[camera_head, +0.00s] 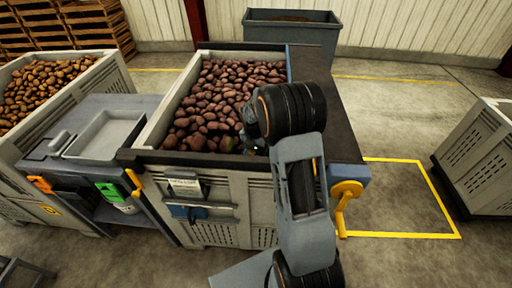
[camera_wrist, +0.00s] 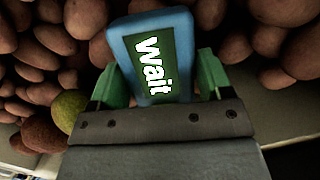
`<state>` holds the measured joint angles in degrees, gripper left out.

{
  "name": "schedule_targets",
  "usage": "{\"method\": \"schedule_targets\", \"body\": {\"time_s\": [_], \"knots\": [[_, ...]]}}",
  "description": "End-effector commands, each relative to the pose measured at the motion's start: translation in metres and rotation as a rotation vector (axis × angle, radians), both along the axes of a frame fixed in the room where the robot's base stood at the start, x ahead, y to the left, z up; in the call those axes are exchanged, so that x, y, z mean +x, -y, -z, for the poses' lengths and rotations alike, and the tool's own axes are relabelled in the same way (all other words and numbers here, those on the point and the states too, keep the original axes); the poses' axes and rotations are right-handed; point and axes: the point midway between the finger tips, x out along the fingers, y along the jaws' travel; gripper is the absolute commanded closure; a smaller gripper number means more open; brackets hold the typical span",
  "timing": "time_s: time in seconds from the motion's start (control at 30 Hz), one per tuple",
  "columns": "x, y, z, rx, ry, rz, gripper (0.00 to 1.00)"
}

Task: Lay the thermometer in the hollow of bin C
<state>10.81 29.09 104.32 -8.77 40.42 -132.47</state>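The thermometer, a blue block with a dark green display reading "wait" (camera_wrist: 152,55), lies between the green fingers of my gripper (camera_wrist: 160,80) in the wrist view. The fingers are close against both its sides, so my gripper looks shut on it. Potatoes surround it. In the head view my gripper (camera_head: 248,142) is low over the near right part of the middle bin (camera_head: 245,190), which is full of reddish potatoes. The wrist hides much of the gripper there, and the thermometer is not clear. The bin's front label is too small to read. No hollow shows clearly.
A greenish potato (camera_wrist: 69,111) lies left of the gripper in the wrist view. Another potato bin (camera_head: 75,100) stands left, with a grey bench and tray (camera_head: 105,135) between. A grey bin (camera_head: 300,30) stands behind, another (camera_head: 475,160) at right. The yellow-marked floor (camera_head: 395,200) is clear.

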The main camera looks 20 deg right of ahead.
Motion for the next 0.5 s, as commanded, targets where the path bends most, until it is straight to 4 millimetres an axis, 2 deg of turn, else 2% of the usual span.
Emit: {"method": "schedule_targets", "body": {"time_s": [0.03, 0.2, 0.5], "knots": [[-0.0001, 0.0000, -0.0001, 0.000, 0.000, 0.000, 0.23], [0.0000, 0.0000, -0.0002, 0.000, 0.000, 0.000, 0.09], [0.0002, -0.0001, -0.0061, 0.000, 0.001, 0.000, 0.09]]}}
